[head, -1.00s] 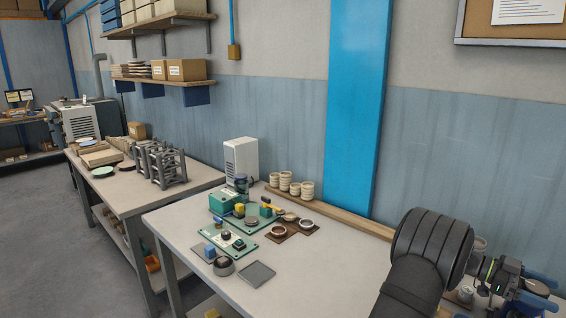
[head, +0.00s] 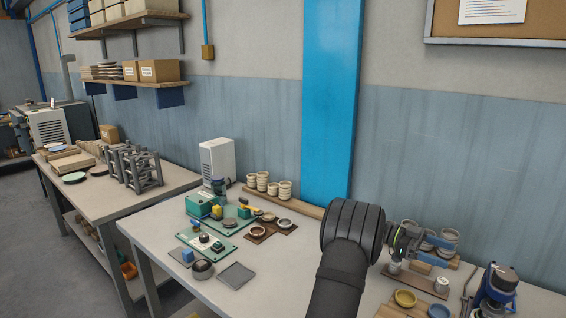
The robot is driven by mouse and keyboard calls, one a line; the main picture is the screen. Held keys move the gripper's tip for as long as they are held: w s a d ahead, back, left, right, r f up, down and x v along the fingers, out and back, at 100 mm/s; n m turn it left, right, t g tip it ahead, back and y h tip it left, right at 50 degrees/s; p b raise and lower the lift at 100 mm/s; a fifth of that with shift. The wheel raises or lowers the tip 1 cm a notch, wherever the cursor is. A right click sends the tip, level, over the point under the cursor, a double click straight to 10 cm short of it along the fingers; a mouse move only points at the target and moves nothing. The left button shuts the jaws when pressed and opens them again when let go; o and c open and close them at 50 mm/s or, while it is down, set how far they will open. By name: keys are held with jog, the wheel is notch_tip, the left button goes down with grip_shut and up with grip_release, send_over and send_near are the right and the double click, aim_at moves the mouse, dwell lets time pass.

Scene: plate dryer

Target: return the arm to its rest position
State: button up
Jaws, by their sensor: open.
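My gripper (head: 436,251) is at the end of my dark arm (head: 345,255), right of centre in the head view. The arm's thick black joint hides part of the table and of the gripper's near side.
A blue-and-black device (head: 497,283) and a yellow dish (head: 405,298) are at the right. Green boards (head: 205,243), a grey square plate (head: 237,275) and a white box unit (head: 218,160) are at the left. A blue column (head: 332,100) stands behind. The table's front middle is clear.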

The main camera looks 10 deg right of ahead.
aim_at(513, 274)
jog(key=x, duration=1.8)
jog(key=shift+w+a+n+t+h, duration=0.1)
jog(key=shift+w+n+t+h, duration=0.1)
jog(key=shift+n+t+h, duration=0.65)
jog(key=n+t+h, duration=0.1)
jog(key=n+t, duration=0.1)
jog(key=t, duration=0.1)
jog(key=n+t+h, duration=0.1)
jog(key=n+t, duration=0.1)
jog(key=n+t+h, duration=0.2)
jog(key=t, duration=0.1)
jog(key=shift+w+t, duration=0.35)
jog(key=w+a, duration=0.1)
jog(key=a, duration=1)
jog(key=shift+w+a, duration=0.15)
jog(key=shift+w, duration=0.25)
jog(key=shift+w, duration=0.1)
